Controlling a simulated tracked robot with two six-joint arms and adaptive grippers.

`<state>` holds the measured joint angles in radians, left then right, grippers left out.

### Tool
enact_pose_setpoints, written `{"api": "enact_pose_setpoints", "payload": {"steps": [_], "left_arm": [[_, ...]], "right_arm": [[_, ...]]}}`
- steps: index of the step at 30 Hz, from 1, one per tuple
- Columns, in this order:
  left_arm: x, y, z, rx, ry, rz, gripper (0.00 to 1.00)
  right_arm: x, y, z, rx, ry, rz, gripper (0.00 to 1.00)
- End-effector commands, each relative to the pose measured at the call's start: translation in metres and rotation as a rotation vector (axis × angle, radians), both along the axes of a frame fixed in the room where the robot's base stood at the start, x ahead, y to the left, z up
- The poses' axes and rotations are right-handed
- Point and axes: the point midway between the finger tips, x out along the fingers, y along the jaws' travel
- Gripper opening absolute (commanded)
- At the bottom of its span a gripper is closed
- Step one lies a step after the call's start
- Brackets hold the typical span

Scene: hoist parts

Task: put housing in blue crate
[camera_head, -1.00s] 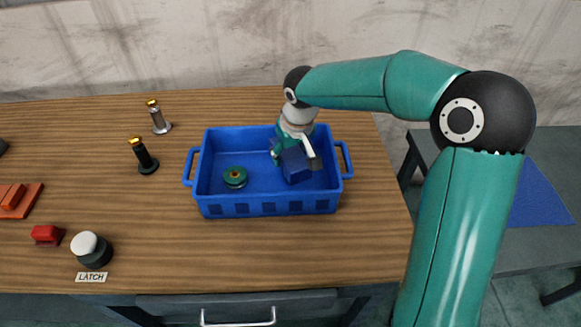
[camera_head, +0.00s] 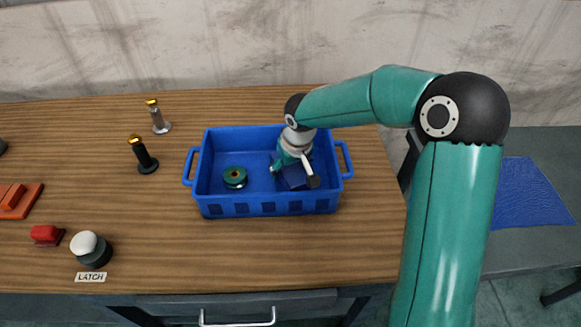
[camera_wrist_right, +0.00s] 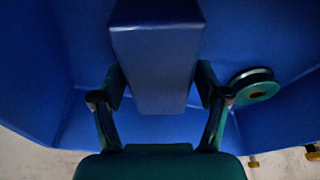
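The housing (camera_head: 293,179) is a dark blue block inside the right part of the blue crate (camera_head: 262,207). In the right wrist view the housing (camera_wrist_right: 155,65) lies between the two fingers, which meet its sides. My right gripper (camera_head: 293,166) reaches down into the crate and is shut on the housing. The housing is low, near the crate floor; I cannot tell whether it touches it. The gripper partly hides it in the head view. My left gripper is not in view.
A green pulley-like wheel (camera_head: 235,177) lies in the crate's left half. Left of the crate stand a black post (camera_head: 145,158) and a silver post (camera_head: 158,119). A white-topped latch button (camera_head: 90,250) and a red block (camera_head: 46,235) are at front left. A blue mat (camera_head: 530,195) lies right.

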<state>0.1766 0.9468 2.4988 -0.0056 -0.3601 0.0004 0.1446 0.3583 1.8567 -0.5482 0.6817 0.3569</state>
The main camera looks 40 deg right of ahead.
Motion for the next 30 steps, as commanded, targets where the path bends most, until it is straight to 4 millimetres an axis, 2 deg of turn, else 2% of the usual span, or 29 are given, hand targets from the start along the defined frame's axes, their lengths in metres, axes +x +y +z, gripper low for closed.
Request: {"api": "enact_pose_setpoints", "payload": {"steps": [14, 20, 30], "left_arm": [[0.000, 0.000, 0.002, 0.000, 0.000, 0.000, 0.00], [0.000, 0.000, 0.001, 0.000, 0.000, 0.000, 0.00], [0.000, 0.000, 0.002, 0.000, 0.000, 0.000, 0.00]], "right_arm": [[0.000, 0.000, 0.005, 0.000, -0.002, 0.000, 0.87], [-0.007, 0.002, 0.033, 0.000, -0.005, 0.001, 0.87], [-0.023, 0.005, 0.097, 0.000, -0.003, 0.001, 0.87]]}}
